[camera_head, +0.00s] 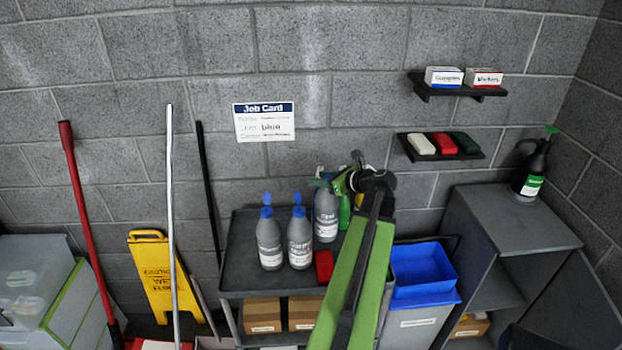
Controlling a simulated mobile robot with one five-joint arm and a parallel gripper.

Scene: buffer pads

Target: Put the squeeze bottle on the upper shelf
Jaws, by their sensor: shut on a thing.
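Two grey squeeze bottles with blue caps and white labels, a left one (269,243) and a right one (300,242), stand upright on the cart's dark top. A third grey bottle (326,217) is upright behind them to the right; its top is mostly hidden by my gripper (336,183). My gripper is shut at that bottle's top. I cannot tell whether its base touches the cart. The upper wall shelf (457,91) is at the top right and carries a left box (444,76) and a right box (484,77).
Below it, a lower wall shelf (441,155) holds white, red and green pads. A red block (324,266) lies on the cart (240,285). A dark spray bottle (531,170) stands on the grey cabinet (495,215).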

